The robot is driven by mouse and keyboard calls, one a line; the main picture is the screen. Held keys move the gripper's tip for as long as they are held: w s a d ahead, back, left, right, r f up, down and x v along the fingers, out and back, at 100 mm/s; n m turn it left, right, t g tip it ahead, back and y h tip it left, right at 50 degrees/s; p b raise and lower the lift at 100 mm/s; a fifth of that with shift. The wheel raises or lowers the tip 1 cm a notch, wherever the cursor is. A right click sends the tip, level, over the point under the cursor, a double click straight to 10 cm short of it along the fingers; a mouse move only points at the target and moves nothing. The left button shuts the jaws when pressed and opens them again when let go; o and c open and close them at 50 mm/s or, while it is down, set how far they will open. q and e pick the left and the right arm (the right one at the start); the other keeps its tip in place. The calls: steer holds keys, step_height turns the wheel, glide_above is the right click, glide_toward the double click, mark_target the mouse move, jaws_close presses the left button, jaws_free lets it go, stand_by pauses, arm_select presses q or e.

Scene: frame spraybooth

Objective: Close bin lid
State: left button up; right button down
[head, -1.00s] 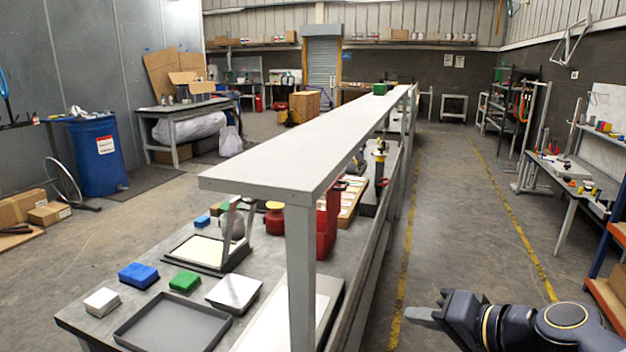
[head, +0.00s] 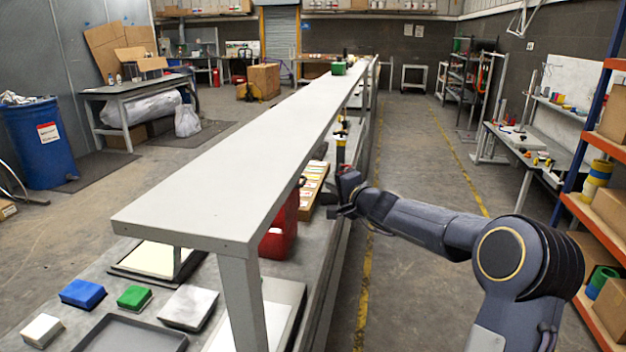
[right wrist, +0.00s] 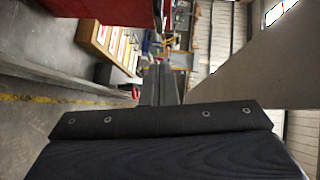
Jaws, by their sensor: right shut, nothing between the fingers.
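A red container (head: 281,232), which I take to be the bin, stands on the workbench under the long raised shelf. The shelf hides its upper part in the head view, so I cannot tell how its lid sits. Part of its red side shows at the top of the right wrist view (right wrist: 125,10). My right gripper (head: 337,212) is shut and empty. It is by the bench's right edge, right of and apart from the red container. Its shut fingers (right wrist: 160,85) show in the right wrist view. My left gripper is out of view.
The long shelf (head: 235,150) overhangs the bench and is an obstacle above the container. A tray of cards (head: 314,185) lies farther along the bench. The aisle (head: 410,160) right of the bench is clear. A rack with boxes (head: 600,205) stands at the right.

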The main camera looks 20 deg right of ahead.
mark_target(306, 180)
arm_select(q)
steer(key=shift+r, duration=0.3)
arm_select(e)
steer(key=w+a, duration=0.1)
steer(key=w, duration=0.1)
steer(key=w+a+f, duration=0.1)
steer(key=w+a, duration=0.1)
steer(key=shift+w+a, duration=0.15)
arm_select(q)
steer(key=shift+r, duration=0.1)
arm_select(e)
steer(key=shift+r, duration=0.15)
